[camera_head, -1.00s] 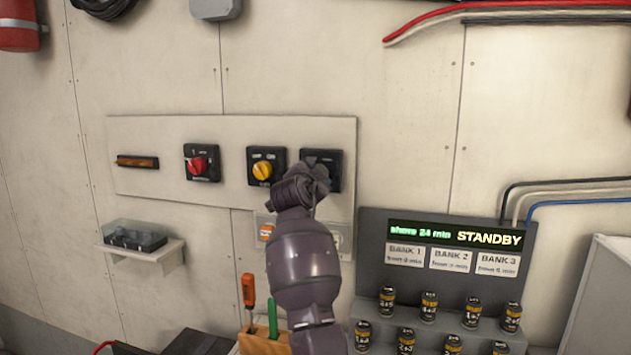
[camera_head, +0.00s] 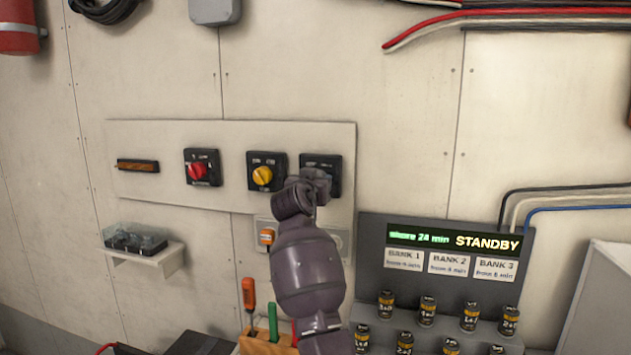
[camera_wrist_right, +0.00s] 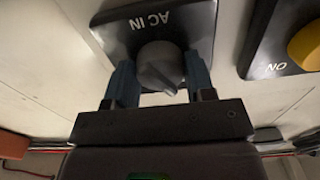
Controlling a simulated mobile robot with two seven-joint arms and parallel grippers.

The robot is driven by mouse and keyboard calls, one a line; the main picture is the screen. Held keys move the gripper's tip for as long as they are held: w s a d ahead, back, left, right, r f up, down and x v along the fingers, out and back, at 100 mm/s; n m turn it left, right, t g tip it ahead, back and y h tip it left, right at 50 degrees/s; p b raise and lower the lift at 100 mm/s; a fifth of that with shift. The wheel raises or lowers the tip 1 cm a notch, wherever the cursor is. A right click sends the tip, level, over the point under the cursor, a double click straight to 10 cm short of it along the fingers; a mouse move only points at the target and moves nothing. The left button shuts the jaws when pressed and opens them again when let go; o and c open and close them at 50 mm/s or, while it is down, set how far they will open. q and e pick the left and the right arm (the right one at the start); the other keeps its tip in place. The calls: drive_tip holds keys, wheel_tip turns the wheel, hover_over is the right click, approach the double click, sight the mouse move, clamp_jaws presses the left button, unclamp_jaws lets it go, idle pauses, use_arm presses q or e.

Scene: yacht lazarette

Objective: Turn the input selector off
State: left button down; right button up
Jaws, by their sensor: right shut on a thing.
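The input selector is a black square plate (camera_head: 326,161) at the right end of the switch panel in the head view. My right gripper (camera_head: 316,182) is at its lower part and hides its knob there. In the right wrist view the plate, marked "AC IN" (camera_wrist_right: 192,22), appears upside down. Its round grey knob (camera_wrist_right: 160,62) sits between the two blue fingers of my right gripper (camera_wrist_right: 160,78), which is shut on it. A pointed pointer on the knob shows towards the gripper's palm. My left gripper is not in view.
A yellow knob switch (camera_head: 263,175) is close on the left, and a red knob switch (camera_head: 199,171) is further left. Below right stands a battery display (camera_head: 453,240) reading STANDBY with several batteries. A tool block (camera_head: 262,343) with screwdrivers stands below.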

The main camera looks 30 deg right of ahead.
drive_tip(key=shift+r, duration=0.15)
idle(0.4)
drive_tip(key=o, duration=0.9)
drive_tip(key=b+v, duration=0.2)
drive_tip(key=v, duration=0.8)
drive_tip(key=shift+s+a, duration=0.25)
drive_tip(key=shift+s, duration=0.1)
